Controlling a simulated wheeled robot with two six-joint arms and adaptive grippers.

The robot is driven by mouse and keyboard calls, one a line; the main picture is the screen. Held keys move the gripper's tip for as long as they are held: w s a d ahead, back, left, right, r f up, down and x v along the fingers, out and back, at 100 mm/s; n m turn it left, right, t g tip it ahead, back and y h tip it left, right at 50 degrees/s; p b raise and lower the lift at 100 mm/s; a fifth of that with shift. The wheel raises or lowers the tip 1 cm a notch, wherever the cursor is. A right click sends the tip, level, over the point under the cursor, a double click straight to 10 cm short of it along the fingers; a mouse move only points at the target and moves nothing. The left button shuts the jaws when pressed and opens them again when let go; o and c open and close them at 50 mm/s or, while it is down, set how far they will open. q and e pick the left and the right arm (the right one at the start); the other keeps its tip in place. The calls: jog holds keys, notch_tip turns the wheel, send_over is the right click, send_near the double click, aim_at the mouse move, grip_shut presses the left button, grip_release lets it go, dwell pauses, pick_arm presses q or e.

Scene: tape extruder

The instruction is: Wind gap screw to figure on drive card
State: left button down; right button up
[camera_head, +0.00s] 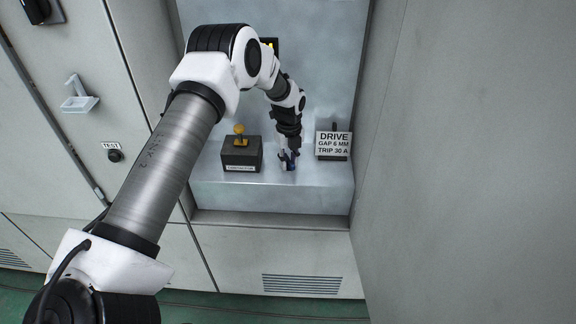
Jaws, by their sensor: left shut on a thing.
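The drive card (333,145) is a white sign on a dark stand at the right of the grey ledge, and reads "DRIVE, GAP 6 MM, TRIP 30 A". My left gripper (289,161) points down at the ledge, just left of the card. It is shut on a small dark blue part, which looks to be the gap screw (290,167); the fingers hide most of it, and its setting cannot be read. A dark display (271,44) with yellow marks shows at the back wall, mostly covered by my left arm. My right gripper is out of view.
A black box (241,157) with a yellow-topped lever (240,130) stands left of the gripper. A "TEST" button (115,156) and a pale bracket (79,98) are on the left cabinet. A tall grey panel (465,150) closes the right side. The ledge's front strip is clear.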

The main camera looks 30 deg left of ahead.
pick_arm(q)
jog(key=shift+f+m, duration=0.2)
jog(key=shift+m, duration=0.7)
jog(key=shift+r, duration=0.1)
jog(key=shift+b, duration=0.3)
jog(key=shift+m+b, duration=0.5)
jog(key=shift+m, duration=2.1)
jog(key=c, duration=1.1)
grip_release()
